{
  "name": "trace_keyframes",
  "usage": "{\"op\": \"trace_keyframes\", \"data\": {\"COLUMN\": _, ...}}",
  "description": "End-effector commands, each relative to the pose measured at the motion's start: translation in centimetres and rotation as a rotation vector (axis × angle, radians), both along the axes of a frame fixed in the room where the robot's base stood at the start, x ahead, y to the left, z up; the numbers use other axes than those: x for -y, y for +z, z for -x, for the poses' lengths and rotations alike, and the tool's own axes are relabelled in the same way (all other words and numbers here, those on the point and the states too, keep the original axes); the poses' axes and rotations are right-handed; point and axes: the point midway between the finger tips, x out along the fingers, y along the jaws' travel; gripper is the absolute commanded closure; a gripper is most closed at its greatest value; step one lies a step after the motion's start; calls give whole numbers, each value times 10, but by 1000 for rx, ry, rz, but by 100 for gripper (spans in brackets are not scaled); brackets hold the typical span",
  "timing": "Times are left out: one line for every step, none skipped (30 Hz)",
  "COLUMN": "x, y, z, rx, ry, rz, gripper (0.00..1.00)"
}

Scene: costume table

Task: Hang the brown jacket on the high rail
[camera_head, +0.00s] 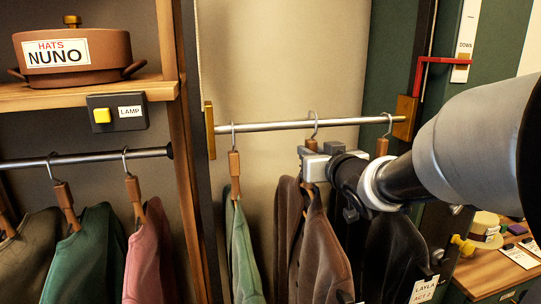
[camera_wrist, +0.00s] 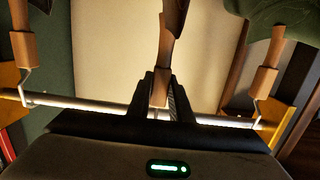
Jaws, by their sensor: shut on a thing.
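The brown jacket (camera_head: 325,255) hangs from a wooden hanger in the middle of the head view. My gripper (camera_head: 318,165) is shut on the hanger's neck block (camera_wrist: 160,92), seen in the wrist view between the two fingers. In the head view the hanger's hook (camera_head: 314,118) appears to be at the rail (camera_head: 265,126), with its top above it. Whether it bears on the rail cannot be told. The steel rail runs between two brass brackets and also shows in the wrist view (camera_wrist: 90,108), where my gripper hides the middle hook.
A green garment (camera_head: 243,262) hangs left on this rail, a dark one (camera_head: 388,245) right, close to my arm. A lower left rail (camera_head: 90,158) holds several garments. A red lever (camera_head: 425,62) is by the DOWN label. A hat table (camera_head: 485,272) stands lower right.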

Motion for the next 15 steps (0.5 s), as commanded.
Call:
{"op": "trace_keyframes", "data": {"x": -1, "y": 4, "z": -4, "rx": 9, "ry": 1, "rz": -1, "gripper": 100}}
{"op": "trace_keyframes", "data": {"x": -1, "y": 3, "z": -6, "rx": 8, "ry": 1, "rz": -2, "gripper": 100}}
{"op": "trace_keyframes", "data": {"x": -2, "y": 3, "z": -9, "rx": 8, "ry": 1, "rz": -2, "gripper": 100}}
{"op": "trace_keyframes", "data": {"x": -2, "y": 3, "z": -11, "rx": 8, "ry": 1, "rz": -2, "gripper": 100}}
{"op": "trace_keyframes", "data": {"x": -3, "y": 4, "z": -13, "rx": 9, "ry": 1, "rz": -1, "gripper": 100}}
{"op": "trace_keyframes", "data": {"x": -3, "y": 4, "z": -16, "rx": 9, "ry": 1, "rz": -1, "gripper": 100}}
{"op": "trace_keyframes", "data": {"x": -4, "y": 4, "z": -18, "rx": 8, "ry": 1, "rz": -1, "gripper": 100}}
{"op": "trace_keyframes", "data": {"x": -4, "y": 4, "z": -20, "rx": 8, "ry": 1, "rz": -1, "gripper": 100}}
{"op": "trace_keyframes", "data": {"x": -5, "y": 4, "z": -23, "rx": 9, "ry": 2, "rz": 0, "gripper": 100}}
{"op": "trace_keyframes", "data": {"x": -5, "y": 4, "z": -25, "rx": 9, "ry": 2, "rz": 0, "gripper": 100}}
{"op": "trace_keyframes", "data": {"x": -6, "y": 4, "z": -27, "rx": 9, "ry": 2, "rz": 0, "gripper": 100}}
{"op": "trace_keyframes", "data": {"x": -6, "y": 4, "z": -29, "rx": 9, "ry": 2, "rz": -1, "gripper": 100}}
{"op": "trace_keyframes", "data": {"x": -7, "y": 3, "z": -31, "rx": 9, "ry": 2, "rz": -1, "gripper": 100}}
{"op": "trace_keyframes", "data": {"x": -6, "y": -2, "z": -30, "rx": 9, "ry": 2, "rz": -1, "gripper": 100}}
{"op": "trace_keyframes", "data": {"x": -6, "y": -4, "z": -29, "rx": 9, "ry": 1, "rz": -1, "gripper": 100}}
